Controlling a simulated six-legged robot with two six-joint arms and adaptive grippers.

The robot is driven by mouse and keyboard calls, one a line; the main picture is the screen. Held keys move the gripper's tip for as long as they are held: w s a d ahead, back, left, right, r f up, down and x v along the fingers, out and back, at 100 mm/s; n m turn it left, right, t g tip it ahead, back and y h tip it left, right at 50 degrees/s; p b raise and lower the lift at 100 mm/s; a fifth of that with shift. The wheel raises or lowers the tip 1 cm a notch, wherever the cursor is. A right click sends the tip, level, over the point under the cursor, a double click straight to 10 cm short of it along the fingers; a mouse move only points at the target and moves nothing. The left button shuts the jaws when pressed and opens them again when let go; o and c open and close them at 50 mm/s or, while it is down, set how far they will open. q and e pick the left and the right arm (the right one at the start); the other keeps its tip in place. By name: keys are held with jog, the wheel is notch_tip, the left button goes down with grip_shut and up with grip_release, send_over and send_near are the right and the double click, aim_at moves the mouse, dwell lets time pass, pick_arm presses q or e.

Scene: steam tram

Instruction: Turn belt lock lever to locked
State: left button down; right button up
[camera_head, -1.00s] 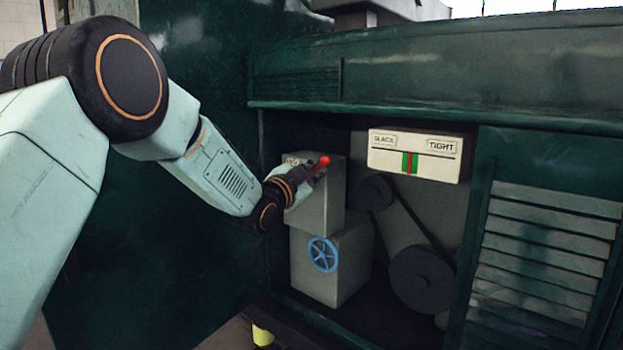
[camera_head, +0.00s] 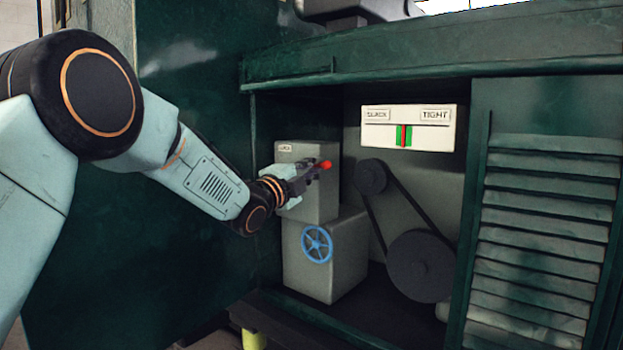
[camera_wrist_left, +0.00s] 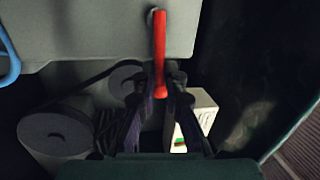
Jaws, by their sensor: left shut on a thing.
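The belt lock lever (camera_head: 326,165) is a red handle on the upper grey box (camera_head: 318,208). In the left wrist view the red lever (camera_wrist_left: 159,45) runs from a pivot on the grey box down between my fingers. My left gripper (camera_head: 312,172) is shut on the lever in front of the box; it also shows in the left wrist view (camera_wrist_left: 160,88) with a finger on each side of the lever's end. A small label (camera_head: 285,148) sits at the box's upper left; its text is too small to read. My right gripper is not in view.
A blue handwheel (camera_head: 317,244) is on the lower grey box. A SLACK/TIGHT gauge (camera_head: 408,135) shows red and green marks near its middle. A belt runs over a small pulley (camera_head: 371,177) and a large pulley (camera_head: 420,266). A louvred panel (camera_head: 545,240) stands at right.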

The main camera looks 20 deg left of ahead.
pick_arm(q)
jog(key=shift+f+m+b, duration=0.55)
jog(key=shift+m, duration=0.05)
jog(key=c, duration=1.4)
grip_release()
jog(key=shift+s+r, duration=0.15)
jog(key=v, duration=1.1)
jog(key=shift+s+a, duration=0.2)
jog(key=shift+s, duration=0.15)
